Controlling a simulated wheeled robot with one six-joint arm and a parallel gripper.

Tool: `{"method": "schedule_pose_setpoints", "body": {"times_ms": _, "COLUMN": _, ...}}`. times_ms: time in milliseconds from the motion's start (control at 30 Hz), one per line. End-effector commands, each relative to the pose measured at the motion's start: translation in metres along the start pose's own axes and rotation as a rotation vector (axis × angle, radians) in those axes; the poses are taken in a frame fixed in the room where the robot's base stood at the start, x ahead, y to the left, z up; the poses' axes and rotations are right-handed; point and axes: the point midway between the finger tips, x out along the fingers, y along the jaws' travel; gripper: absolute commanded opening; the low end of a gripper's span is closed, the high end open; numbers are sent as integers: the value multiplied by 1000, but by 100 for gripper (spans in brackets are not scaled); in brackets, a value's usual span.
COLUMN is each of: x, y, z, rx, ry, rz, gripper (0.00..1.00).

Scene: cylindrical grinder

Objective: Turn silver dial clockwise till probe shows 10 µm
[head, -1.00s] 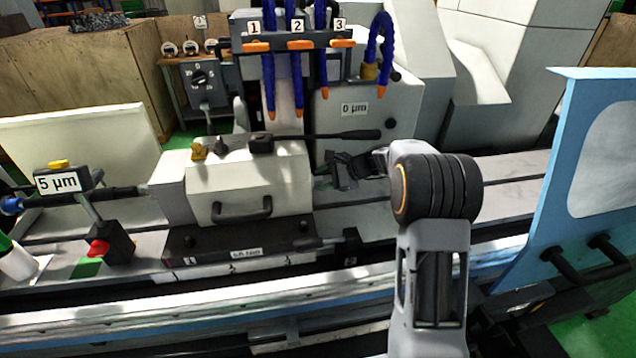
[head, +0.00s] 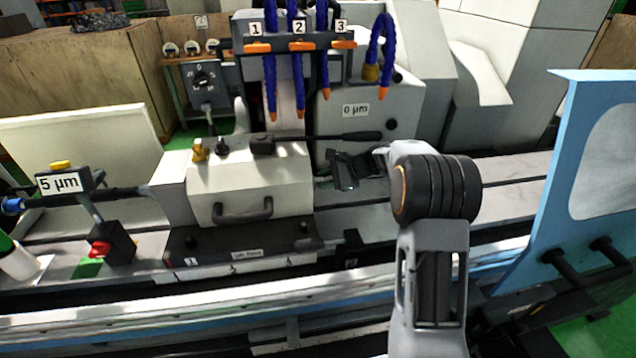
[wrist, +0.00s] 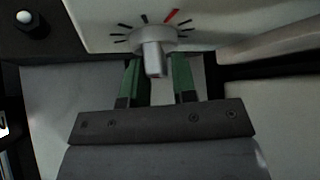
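The silver dial (wrist: 150,42) shows in the wrist view, with a round base, a protruding grip and black marks plus one red mark around it. My gripper (wrist: 157,62) is open, its green-padded fingers on either side of the dial's grip with visible gaps. In the head view my gripper (head: 343,170) is at the right end of the white machine block (head: 250,185), and the dial is hidden there. The probe display (head: 60,183) at the left reads 5 µm. A separate label (head: 355,110) on the housing behind reads 0 µm.
A long black lever (head: 340,136) lies across the top of the block, above my gripper. Blue coolant hoses (head: 298,80) with orange nozzles hang behind. A blue guard panel (head: 560,180) stands at the right. The grey machine table (head: 500,195) is clear right of my arm.

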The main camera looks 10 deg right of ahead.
Motion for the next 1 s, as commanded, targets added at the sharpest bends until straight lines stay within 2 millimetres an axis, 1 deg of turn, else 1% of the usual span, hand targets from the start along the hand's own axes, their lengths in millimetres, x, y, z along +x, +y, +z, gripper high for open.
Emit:
{"method": "schedule_pose_setpoints", "body": {"times_ms": 33, "x": 2, "y": 2, "z": 0, "rx": 1, "ry": -4, "rz": 6, "gripper": 34}}
{"method": "schedule_pose_setpoints", "body": {"times_ms": 100, "x": 1, "y": 2, "z": 0, "rx": 1, "ry": -3, "rz": 7, "gripper": 39}}
{"method": "schedule_pose_setpoints", "body": {"times_ms": 500, "x": -1, "y": 2, "z": -1, "rx": 2, "ry": -1, "rz": 6, "gripper": 39}}
{"method": "schedule_pose_setpoints", "body": {"times_ms": 567, "x": -5, "y": 2, "z": 0, "rx": 2, "ry": -1, "rz": 5, "gripper": 39}}
{"method": "schedule_pose_setpoints", "body": {"times_ms": 1000, "x": -51, "y": 0, "z": 0, "rx": 2, "ry": 1, "rz": 3, "gripper": 39}}
